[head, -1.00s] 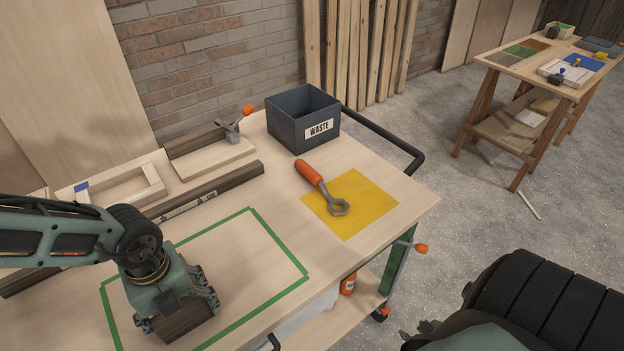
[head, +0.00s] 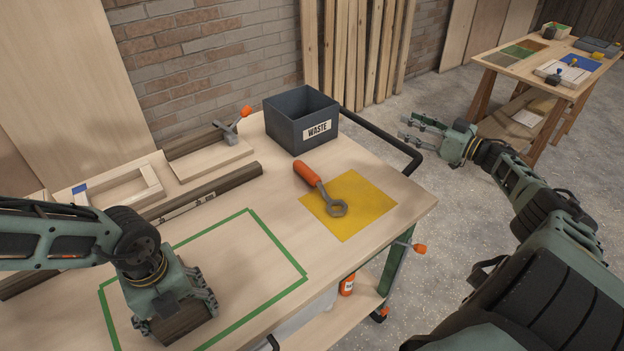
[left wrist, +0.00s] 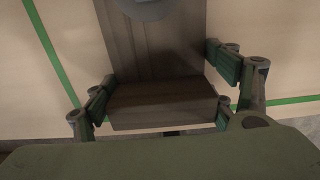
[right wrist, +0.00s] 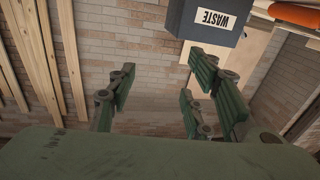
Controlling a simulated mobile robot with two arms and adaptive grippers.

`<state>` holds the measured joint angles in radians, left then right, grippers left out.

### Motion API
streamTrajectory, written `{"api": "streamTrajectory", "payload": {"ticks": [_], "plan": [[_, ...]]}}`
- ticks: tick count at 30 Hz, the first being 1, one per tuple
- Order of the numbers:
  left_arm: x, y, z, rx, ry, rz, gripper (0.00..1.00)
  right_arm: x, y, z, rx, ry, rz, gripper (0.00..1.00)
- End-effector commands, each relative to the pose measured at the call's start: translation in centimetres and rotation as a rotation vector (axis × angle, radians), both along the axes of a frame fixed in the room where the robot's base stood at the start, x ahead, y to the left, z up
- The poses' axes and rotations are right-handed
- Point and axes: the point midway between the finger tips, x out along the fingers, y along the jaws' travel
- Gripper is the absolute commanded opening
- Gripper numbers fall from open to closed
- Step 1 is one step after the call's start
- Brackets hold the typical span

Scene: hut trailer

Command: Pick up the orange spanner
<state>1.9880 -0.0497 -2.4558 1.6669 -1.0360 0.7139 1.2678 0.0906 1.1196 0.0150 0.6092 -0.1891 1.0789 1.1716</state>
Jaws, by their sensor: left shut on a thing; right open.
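The orange spanner (head: 318,186) lies on the workbench, its grey ring end on the yellow square (head: 362,200) and its orange handle reaching past the square's edge. In the right wrist view its orange handle (right wrist: 292,14) shows at the upper right. My right gripper (head: 408,130) is open and empty, held out beyond the bench's right end, apart from the spanner. My left gripper (head: 180,312) is shut on a dark wooden block (left wrist: 162,104) over the green-taped area, well left of the spanner.
A dark waste bin (head: 302,122) stands behind the spanner. A black handle rail (head: 385,138) runs along the bench's right end, near my right gripper. A clamp (head: 232,128) and wooden pieces lie at the back left. Another table (head: 530,75) stands far right.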

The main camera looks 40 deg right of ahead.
Motion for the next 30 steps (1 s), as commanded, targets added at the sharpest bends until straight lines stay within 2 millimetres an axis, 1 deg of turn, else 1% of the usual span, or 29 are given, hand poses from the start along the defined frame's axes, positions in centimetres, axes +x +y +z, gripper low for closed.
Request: {"api": "streamTrajectory", "payload": {"ticks": [1, 2, 3, 5, 6, 8, 9, 11, 12, 14, 15, 16, 17, 18, 19, 20, 22, 23, 26, 30], "plan": [[0.1, 0.0, 0.0, -0.001, -0.001, 0.000, 0.39, 1.9, 2.9, -0.2, -0.039, -0.021, 0.065, 0.46], [0.1, 0.0, 0.0, -0.001, -0.001, 0.000, 0.39, 2.8, 4.6, -0.5, -0.074, -0.028, 0.105, 0.46], [0.1, 0.0, 0.0, -0.001, -0.001, 0.000, 0.39, 4.0, 7.0, -1.0, -0.124, -0.037, 0.163, 0.46], [0.1, 0.0, 0.0, -0.001, -0.001, 0.000, 0.39, 5.7, 11.0, -1.6, -0.210, -0.056, 0.258, 0.46], [0.1, 0.0, 0.1, -0.001, -0.001, 0.000, 0.39, 6.9, 13.9, -1.9, -0.274, -0.076, 0.326, 0.46], [0.1, 0.0, 0.1, -0.001, -0.001, 0.000, 0.39, 8.5, 18.6, -2.2, -0.380, -0.116, 0.440, 0.46], [0.1, 0.0, 0.1, -0.001, -0.001, 0.000, 0.39, 9.6, 22.0, -2.2, -0.458, -0.153, 0.519, 0.46], [0.1, 0.0, 0.1, -0.001, -0.001, 0.000, 0.39, 10.8, 27.3, -2.1, -0.585, -0.224, 0.647, 0.46], [0.1, 0.0, 0.1, -0.001, -0.001, 0.000, 0.39, 11.5, 30.8, -1.9, -0.677, -0.281, 0.734, 0.46], [0.1, 0.0, 0.1, -0.001, -0.001, 0.000, 0.39, 12.2, 35.9, -1.4, -0.820, -0.376, 0.864, 0.46], [0.1, 0.0, 0.1, -0.001, -0.001, 0.000, 0.39, 12.3, 38.7, -1.2, -0.920, -0.436, 0.951, 0.46], [0.1, 0.0, 0.1, -0.001, -0.001, 0.000, 0.39, 12.3, 40.5, -1.1, -0.997, -0.478, 1.018, 0.46], [0.1, 0.0, 0.1, 0.000, -0.001, 0.000, 0.39, 12.2, 41.8, -1.2, -1.076, -0.512, 1.084, 0.46], [0.0, 0.0, 0.0, 0.000, -0.001, 0.000, 0.39, 11.9, 42.7, -1.5, -1.170, -0.536, 1.167, 0.46], [0.0, 0.0, 0.0, 0.000, -0.001, 0.000, 0.39, 11.7, 43.0, -1.8, -1.237, -0.546, 1.226, 0.46], [0.0, 0.0, 0.0, 0.000, -0.001, 0.000, 0.39, 11.5, 43.1, -2.1, -1.300, -0.548, 1.284, 0.46], [0.0, 0.0, 0.0, 0.000, -0.001, 0.001, 0.39, 11.1, 42.4, -2.7, -1.441, -0.532, 1.416, 0.46], [0.0, 0.0, 0.0, 0.000, 0.000, 0.001, 0.39, 11.0, 41.8, -2.9, -1.498, -0.519, 1.470, 0.46], [0.0, 0.0, 0.0, 0.000, 0.000, 0.000, 0.39, 10.7, 39.3, -3.0, -1.680, -0.444, 1.646, 0.46], [0.0, 0.0, 0.0, 0.000, -0.001, 0.000, 0.39, 10.5, 34.9, -1.8, -1.886, -0.297, 1.851, 0.46]]}}
